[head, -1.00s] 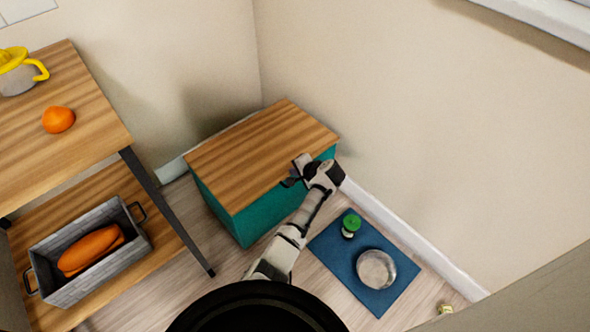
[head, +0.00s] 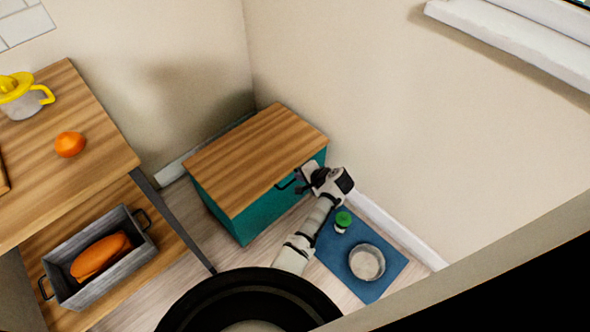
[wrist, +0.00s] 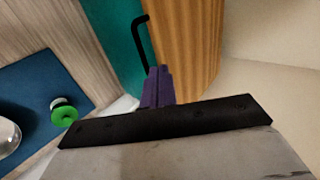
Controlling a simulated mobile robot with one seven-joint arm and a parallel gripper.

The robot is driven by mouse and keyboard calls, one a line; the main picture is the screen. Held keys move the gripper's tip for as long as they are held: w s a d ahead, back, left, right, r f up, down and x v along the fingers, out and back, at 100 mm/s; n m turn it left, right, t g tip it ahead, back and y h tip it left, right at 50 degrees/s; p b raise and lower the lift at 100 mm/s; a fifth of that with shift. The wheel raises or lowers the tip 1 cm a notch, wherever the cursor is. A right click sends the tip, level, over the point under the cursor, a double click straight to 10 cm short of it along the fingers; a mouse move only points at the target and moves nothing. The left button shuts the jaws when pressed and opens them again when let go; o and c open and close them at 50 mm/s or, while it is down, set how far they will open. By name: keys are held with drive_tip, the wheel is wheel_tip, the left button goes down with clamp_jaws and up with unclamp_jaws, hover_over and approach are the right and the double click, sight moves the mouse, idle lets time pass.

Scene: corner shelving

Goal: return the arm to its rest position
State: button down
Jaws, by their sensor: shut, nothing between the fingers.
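My arm reaches out over the floor in the head view, with my gripper (head: 304,182) at the front of the teal cabinet (head: 262,217) with a wooden top. In the wrist view my gripper's purple fingers (wrist: 157,88) are together and hold nothing. The cabinet's black handle (wrist: 141,40) shows just past the fingertips; I cannot tell whether they touch it. The handle also shows in the head view (head: 285,184), left of the gripper. The cabinet front looks closed.
A blue mat (head: 378,287) with a metal bowl (head: 367,262) and a green-lidded jar (head: 342,221) lies right of my arm. At left, a wooden shelf unit (head: 85,170) holds an orange (head: 69,144), a juicer (head: 22,98) and a grey crate (head: 120,265). Walls close off the back and right.

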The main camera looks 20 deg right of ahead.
drive_tip(key=shift+p+v, duration=1.8)
drive_tip(key=shift+v, duration=0.9)
drive_tip(key=shift+w+r, duration=0.1)
drive_tip(key=shift+r, duration=0.05)
